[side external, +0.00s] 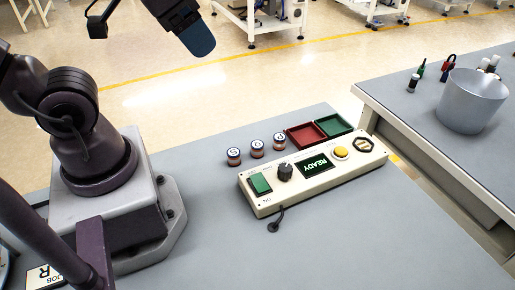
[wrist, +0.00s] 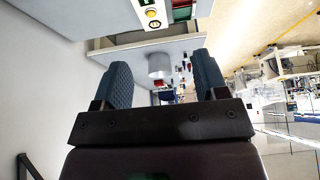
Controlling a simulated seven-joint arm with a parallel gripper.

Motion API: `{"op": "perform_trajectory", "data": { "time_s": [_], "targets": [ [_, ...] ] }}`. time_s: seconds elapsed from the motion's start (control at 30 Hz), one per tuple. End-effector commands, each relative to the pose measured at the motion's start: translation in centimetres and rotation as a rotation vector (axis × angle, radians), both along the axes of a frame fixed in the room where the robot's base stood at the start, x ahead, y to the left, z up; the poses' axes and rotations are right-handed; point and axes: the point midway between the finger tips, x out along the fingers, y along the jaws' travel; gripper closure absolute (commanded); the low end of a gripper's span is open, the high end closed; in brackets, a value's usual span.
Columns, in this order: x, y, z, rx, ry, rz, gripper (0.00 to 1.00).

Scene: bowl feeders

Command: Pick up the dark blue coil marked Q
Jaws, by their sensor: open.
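Three small round coils stand in a slanted row on the grey table in the side external view: a left coil (side external: 233,157), a middle coil (side external: 257,149) and a right coil (side external: 279,142). Each has a pale lettered top and dark blue and red on its side. The letters are too small to read surely; the middle one could be a Q. My gripper (side external: 200,42) is high above the table's far side, away from the coils. In the wrist view my gripper (wrist: 163,70) shows two blue fingers wide apart with nothing held. The coils are not visible there.
A control box (side external: 315,178) with a READY screen, knob and buttons sits beside the coils. A red tray (side external: 305,136) and a green tray (side external: 334,125) lie behind it. A second table (side external: 400,100) at right holds a grey bucket (side external: 472,102).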

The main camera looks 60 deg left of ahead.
Motion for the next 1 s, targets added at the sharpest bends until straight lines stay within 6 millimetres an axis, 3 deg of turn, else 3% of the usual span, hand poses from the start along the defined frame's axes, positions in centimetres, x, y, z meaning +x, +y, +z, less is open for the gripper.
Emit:
{"op": "perform_trajectory", "data": {
  "time_s": [0.27, 0.47, 0.67, 1.0],
  "targets": [
    [0.0, 0.1, -0.1, 0.0, 0.007, 0.004, 0.34],
    [1.2, 0.6, -2.8, 0.004, 0.155, 0.024, 0.34],
    [4.4, 1.8, -7.2, 0.069, 0.356, -0.059, 0.34],
    [9.8, 4.3, -17.0, 0.211, 0.582, -0.582, 0.34]
  ]
}}
